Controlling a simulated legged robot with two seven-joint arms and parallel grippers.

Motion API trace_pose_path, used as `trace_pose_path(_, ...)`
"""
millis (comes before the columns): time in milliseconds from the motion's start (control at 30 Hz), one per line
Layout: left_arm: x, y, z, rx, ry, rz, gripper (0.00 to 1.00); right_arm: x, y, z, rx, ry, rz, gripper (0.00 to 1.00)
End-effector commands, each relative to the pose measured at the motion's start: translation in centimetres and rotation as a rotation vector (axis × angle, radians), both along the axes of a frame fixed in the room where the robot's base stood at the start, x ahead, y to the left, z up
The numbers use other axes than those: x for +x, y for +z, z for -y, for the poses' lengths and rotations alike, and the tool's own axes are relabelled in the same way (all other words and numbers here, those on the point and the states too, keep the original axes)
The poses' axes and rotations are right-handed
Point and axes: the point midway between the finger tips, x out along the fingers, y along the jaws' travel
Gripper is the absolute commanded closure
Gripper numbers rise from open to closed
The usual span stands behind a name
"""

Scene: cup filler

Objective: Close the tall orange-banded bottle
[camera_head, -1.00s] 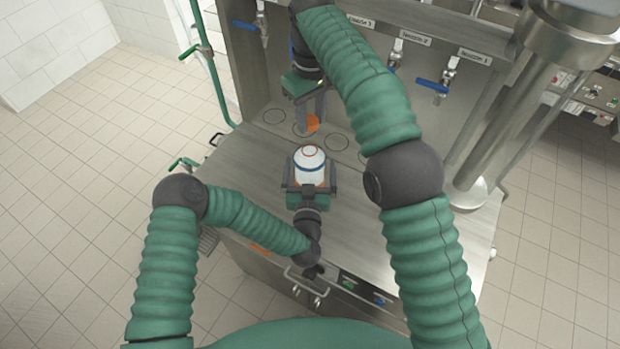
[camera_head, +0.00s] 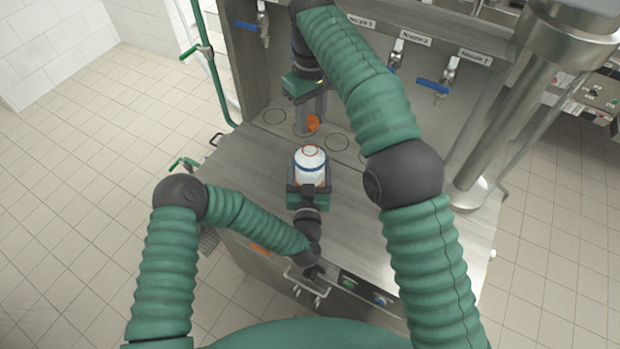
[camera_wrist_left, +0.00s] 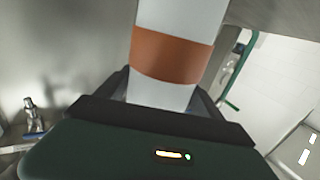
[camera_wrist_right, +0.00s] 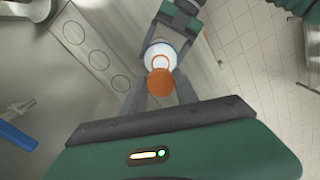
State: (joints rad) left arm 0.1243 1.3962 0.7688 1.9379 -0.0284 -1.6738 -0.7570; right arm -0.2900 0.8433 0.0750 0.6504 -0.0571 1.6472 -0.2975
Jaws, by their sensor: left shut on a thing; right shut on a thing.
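The tall white bottle (camera_head: 310,172) stands upright on the steel counter, with a blue ring near its shoulder and an orange ring around its top. Its broad orange band shows in the left wrist view (camera_wrist_left: 172,55). My left gripper (camera_head: 308,187) is shut around the bottle's body from the near side. My right gripper (camera_head: 308,118) is shut on a round orange cap (camera_head: 313,123), held apart from the bottle, beyond it in the head view. In the right wrist view the cap (camera_wrist_right: 160,83) overlaps the near edge of the bottle top (camera_wrist_right: 161,57).
The steel counter (camera_head: 240,165) has several marked circles along its back. Taps with blue levers (camera_head: 433,86) hang on the back panel above. A thick steel column (camera_head: 500,125) stands at the right. The counter left and right of the bottle is clear.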

Motion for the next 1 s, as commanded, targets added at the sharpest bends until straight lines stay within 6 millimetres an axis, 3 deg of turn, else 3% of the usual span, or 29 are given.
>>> trace_pose_path(400, 0.0, -0.1, 0.0, -0.001, 0.000, -0.001, 0.96, -0.2, -4.7, 0.1, 0.000, 0.000, 0.000, 1.00)
trace_pose_path(1000, 0.0, -0.1, 0.0, -0.001, 0.000, -0.002, 0.96, -0.2, -5.3, 0.1, 0.000, 0.000, 0.000, 1.00)
